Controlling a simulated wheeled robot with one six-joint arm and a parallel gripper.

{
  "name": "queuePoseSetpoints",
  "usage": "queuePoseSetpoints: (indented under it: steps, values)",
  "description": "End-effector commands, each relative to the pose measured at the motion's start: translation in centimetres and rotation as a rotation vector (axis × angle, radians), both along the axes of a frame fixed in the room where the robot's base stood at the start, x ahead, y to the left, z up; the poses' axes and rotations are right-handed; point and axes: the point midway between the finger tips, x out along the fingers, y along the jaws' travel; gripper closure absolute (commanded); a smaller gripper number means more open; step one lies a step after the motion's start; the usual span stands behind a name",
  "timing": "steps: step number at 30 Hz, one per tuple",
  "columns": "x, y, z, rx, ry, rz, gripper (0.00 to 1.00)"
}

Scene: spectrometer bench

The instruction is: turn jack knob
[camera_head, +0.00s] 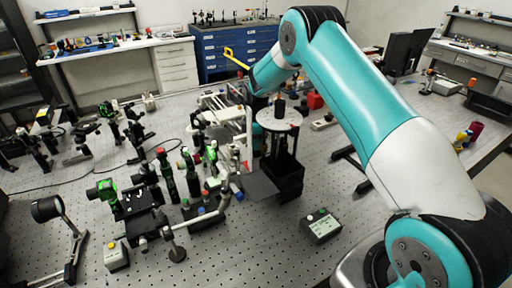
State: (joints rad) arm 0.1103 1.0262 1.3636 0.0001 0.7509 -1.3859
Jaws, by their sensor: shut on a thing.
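My arm arches over the bench from the lower right, and its wrist drops behind the middle of the table. My gripper (243,98) is small and partly hidden there, beside a pale metal frame (222,108) that looks like the jack. It is shut at the jack's near side. The knob itself is too small and too covered to make out, and I cannot see the exact contact of the fingers on it.
A round white platform (270,119) above a black box (291,180) stands right of the jack. Green and black optical mounts (168,180) crowd the left. A small control box (321,226) lies in front. The perforated table (240,250) is clear at the front middle.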

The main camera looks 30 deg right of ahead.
Motion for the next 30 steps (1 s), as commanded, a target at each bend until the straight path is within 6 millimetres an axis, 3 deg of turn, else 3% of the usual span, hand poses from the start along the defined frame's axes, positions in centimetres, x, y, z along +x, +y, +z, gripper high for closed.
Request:
queuePoseSetpoints:
  steps: [12, 30]
  values:
    - [-0.04, 0.01, -0.27, 0.001, 0.001, -0.242, 0.97]
    - [-0.12, 0.03, -0.29, 0.001, 0.004, -0.296, 0.97]
